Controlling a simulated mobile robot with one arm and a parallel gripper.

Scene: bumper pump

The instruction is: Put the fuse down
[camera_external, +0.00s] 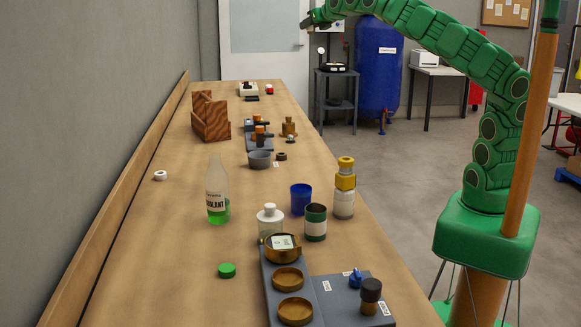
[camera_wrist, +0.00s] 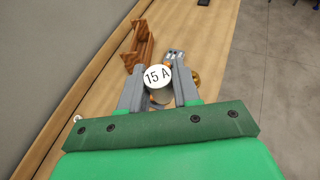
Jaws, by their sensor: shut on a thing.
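The fuse (camera_wrist: 158,75) is a pale cylinder with a white round end marked "15 A". It sits between the two grey fingers of my gripper (camera_wrist: 158,90), which is shut on it, in the wrist view. In the external view my gripper (camera_external: 308,22) is at the top, high above the far part of the bench, and the fuse cannot be made out there. In the wrist view the bench top (camera_wrist: 100,82) lies well below the fuse, and the fuse hides part of what is under it.
A brown wooden holder (camera_external: 210,118) stands on the bench, also in the wrist view (camera_wrist: 138,48). A grey block with orange parts (camera_external: 258,136) and a brass piece (camera_external: 289,127) are nearby. Bare bench lies along the left.

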